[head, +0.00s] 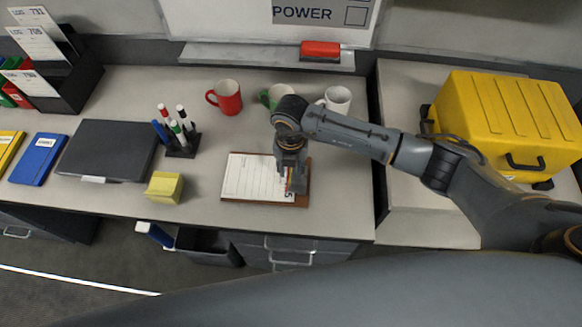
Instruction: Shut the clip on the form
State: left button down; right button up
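A white printed form (250,178) lies on a brown clipboard (262,203) on the desk, near its front edge. My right gripper (295,184) points down over the right end of the clipboard. It covers most of that end, so the clip is hidden or too small to make out, and I cannot tell whether it is open or shut. A small patch of red and yellow shows beside the fingers. I cannot tell whether the fingers touch the board or how far apart they are. My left gripper is not in view.
A yellow block (164,187), pen holder (183,145) and closed dark laptop (108,150) stand left of the clipboard. Red (228,97), green (272,96) and white (338,99) mugs stand behind. A yellow case (505,115) is at right. Desk just left of the clipboard is clear.

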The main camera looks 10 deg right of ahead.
aim_at(291, 174)
jog(key=shift+r, duration=0.1)
dwell(0.4)
notch_tip(291, 174, up, 8)
jog(key=p, duration=0.6)
dwell(0.4)
jog(key=shift+s, duration=0.1)
